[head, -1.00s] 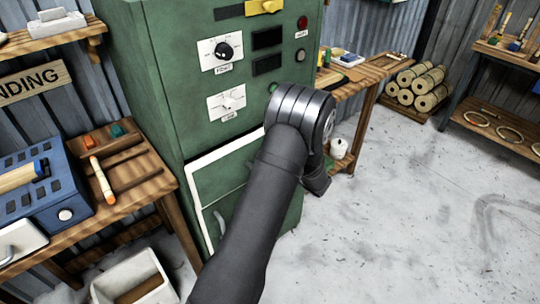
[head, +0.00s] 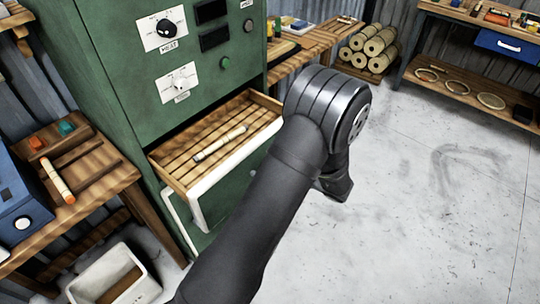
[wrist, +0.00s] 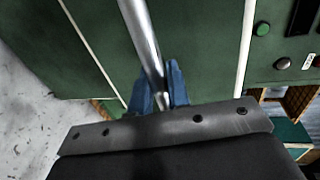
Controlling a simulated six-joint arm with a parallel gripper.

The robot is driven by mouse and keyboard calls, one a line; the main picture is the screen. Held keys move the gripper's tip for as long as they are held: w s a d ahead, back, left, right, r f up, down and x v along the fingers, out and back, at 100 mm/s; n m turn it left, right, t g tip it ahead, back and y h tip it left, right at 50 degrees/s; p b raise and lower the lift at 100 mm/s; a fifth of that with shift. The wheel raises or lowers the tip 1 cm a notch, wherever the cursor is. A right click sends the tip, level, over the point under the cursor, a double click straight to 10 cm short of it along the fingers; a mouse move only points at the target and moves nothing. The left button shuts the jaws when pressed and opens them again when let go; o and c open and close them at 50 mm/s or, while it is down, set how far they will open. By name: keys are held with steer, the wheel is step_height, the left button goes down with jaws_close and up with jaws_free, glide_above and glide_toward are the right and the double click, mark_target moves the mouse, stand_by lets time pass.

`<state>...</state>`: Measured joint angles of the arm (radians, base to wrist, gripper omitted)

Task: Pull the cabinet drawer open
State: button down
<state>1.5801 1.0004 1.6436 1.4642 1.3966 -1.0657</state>
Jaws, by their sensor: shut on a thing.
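The green cabinet (head: 110,80) stands at the left in the head view. Its drawer (head: 192,134) is pulled out, showing a slatted wooden inside and a white front edge. A pale rod (head: 220,143) lies in the drawer. In the wrist view the two blue fingers of my gripper (wrist: 160,88) are closed around a metal bar handle (wrist: 140,35). In the head view my dark arm hides the gripper, the handle and the right part of the drawer front.
A wooden bench (head: 105,172) with an orange-tipped stick (head: 57,178) is left of the cabinet. A white bin (head: 115,280) stands on the floor below. Rolled bundles (head: 375,42) and a shelf (head: 450,84) are at the back. The floor on the right is clear.

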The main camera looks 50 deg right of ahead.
steer(key=shift+s, duration=0.4)
steer(key=c, duration=1.4)
jaws_free()
steer(key=v, duration=1.7)
steer(key=shift+s, duration=0.2)
steer(key=shift+w, duration=0.1)
steer(key=x, duration=1.7)
steer(key=shift+w, duration=0.2)
